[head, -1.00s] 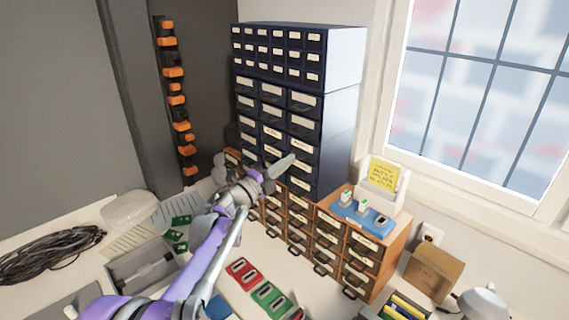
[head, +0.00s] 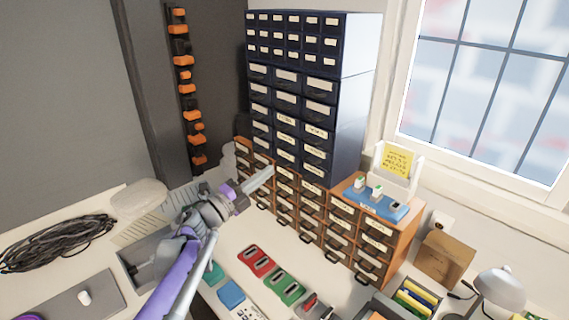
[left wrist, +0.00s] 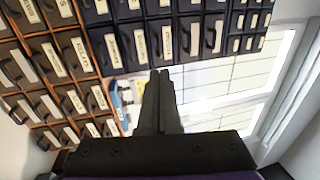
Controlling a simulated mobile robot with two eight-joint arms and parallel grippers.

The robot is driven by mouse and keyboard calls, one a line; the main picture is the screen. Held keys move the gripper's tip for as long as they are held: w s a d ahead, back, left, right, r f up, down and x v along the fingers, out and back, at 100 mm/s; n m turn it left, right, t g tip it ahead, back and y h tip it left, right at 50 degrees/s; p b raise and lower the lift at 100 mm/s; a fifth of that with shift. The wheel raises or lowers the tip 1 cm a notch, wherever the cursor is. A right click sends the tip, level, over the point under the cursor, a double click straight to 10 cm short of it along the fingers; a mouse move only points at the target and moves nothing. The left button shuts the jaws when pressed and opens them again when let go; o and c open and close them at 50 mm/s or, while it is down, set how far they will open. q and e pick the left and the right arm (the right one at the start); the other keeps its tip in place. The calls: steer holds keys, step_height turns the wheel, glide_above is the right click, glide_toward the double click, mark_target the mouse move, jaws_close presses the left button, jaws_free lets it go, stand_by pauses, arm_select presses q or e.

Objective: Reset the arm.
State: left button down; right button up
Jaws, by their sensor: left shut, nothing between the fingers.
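My left arm, purple and grey, comes in from the bottom left in the head view. Its gripper (head: 262,180) is shut and empty, in front of the lower wooden drawers (head: 312,215). In the left wrist view the two dark fingers (left wrist: 160,85) lie together with nothing between them. Behind them are the drawers and the window. My right gripper does not show.
A tall dark blue drawer cabinet (head: 345,120) stands against the wall. A blue tray (head: 377,199) with small items sits on the wooden drawers. Red and green pieces (head: 285,284) lie on the table. A lamp (head: 500,288) and a cardboard box (head: 444,258) are at the right.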

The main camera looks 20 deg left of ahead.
arm_select(q)
steer(key=s+d+f+n+g+y, duration=0.2)
steer(key=s+d+f+n+g, duration=0.2)
steer(key=s+f+n, duration=0.3)
steer(key=s+d+f+n+g+y+p, duration=0.1)
steer(key=s+d+f+n+g+y, duration=0.2)
steer(key=s, duration=1)
steer(key=s+d+f+n+g+y+p, duration=0.1)
steer(key=s+d+f+n+g+y, duration=0.1)
steer(key=s+d+f+n+g, duration=0.4)
steer(key=s+f+n, duration=0.4)
steer(key=f+n, duration=0.2)
steer(key=shift+d+f+n+y, duration=0.15)
steer(key=shift+f+n+y, duration=0.05)
steer(key=shift+n+y, duration=0.1)
